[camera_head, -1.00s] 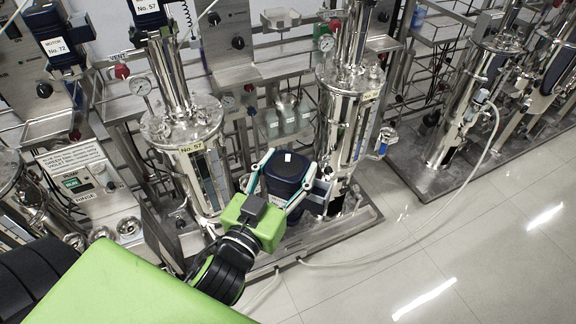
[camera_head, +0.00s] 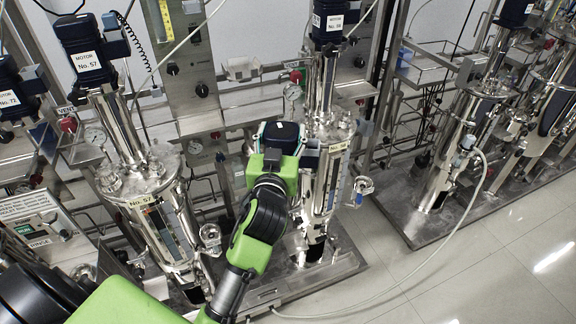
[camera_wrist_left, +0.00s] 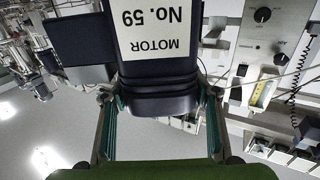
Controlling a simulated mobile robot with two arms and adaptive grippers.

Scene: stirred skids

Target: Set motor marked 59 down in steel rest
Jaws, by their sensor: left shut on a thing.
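The motor marked 59 (camera_head: 280,131) is a dark blue block. In the left wrist view its white label (camera_wrist_left: 162,32) reads upside down. My left gripper (camera_head: 280,147) is shut on it, with one finger on each side; these fingers also show in the left wrist view (camera_wrist_left: 160,97). The motor is held up in front of the steel frame, just left of the No. 58 vessel's upper part in the head view. A small open steel holder (camera_head: 243,69) on the panel behind, above the motor, looks empty and may be the steel rest; I cannot be sure. My right gripper is not in view.
The No. 57 vessel (camera_head: 158,222) with its motor (camera_head: 86,62) stands left. The No. 58 vessel (camera_head: 322,185) stands close on the right, its motor (camera_head: 328,20) on top. A hose (camera_head: 400,283) lies on the floor; the floor (camera_head: 490,270) at right is mostly clear.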

